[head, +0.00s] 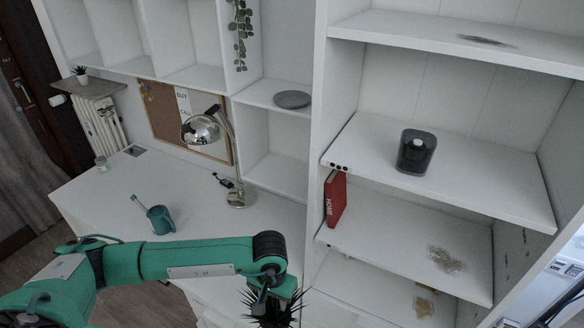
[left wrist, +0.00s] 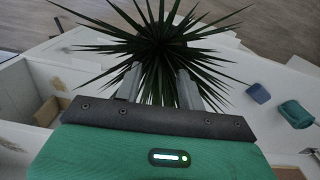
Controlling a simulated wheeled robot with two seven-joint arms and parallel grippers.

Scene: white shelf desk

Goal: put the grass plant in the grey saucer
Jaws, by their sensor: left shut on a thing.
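The grass plant (head: 268,314) has dark, spiky leaves and shows at the bottom edge of the head view, partly cut off. My left gripper (head: 274,292) is shut on it. In the left wrist view the plant (left wrist: 160,42) spreads its leaves beyond the two grey fingers (left wrist: 157,84); its pot is hidden. The grey saucer (head: 292,99) lies on a white cubby shelf above the desk, with nothing on it. The held plant is well below and in front of the saucer. My right gripper is not in view.
A silver lamp (head: 205,131) and a teal mug (head: 160,220) stand on the desk. A white upright panel (head: 316,120) borders the saucer's shelf on the right. A hanging plant (head: 241,35) trails above it. A dark canister (head: 416,152) and red book (head: 336,199) stand on right shelves.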

